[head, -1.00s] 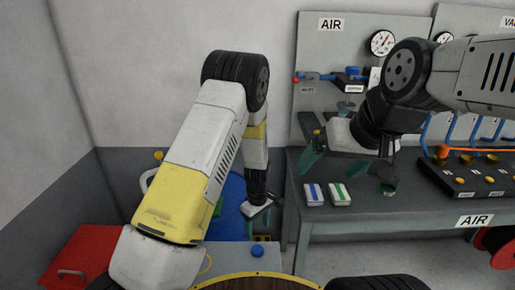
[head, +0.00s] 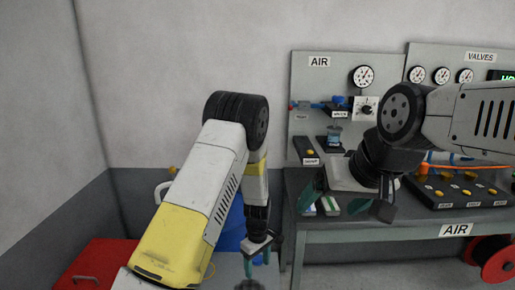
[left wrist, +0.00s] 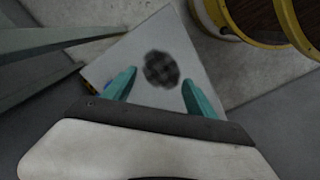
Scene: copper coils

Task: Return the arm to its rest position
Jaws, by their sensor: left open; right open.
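My left gripper (head: 265,256) hangs pointing down in the head view, over a light grey surface. Its teal fingers are open. In the left wrist view the fingers of my left gripper (left wrist: 161,88) are spread with nothing held between them. Beyond them lies a dark, round, meshed patch (left wrist: 161,69) on a pale grey top (left wrist: 120,60). My right gripper (head: 348,203) is open in front of the grey workbench, partly hiding it, with nothing seen in its jaws. No copper coil can be made out.
An air panel (head: 310,85) with gauges stands behind. A red box (head: 100,262) is at lower left, a red reel (head: 492,262) at lower right. Yellow-rimmed round things (left wrist: 250,18) show in the wrist view.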

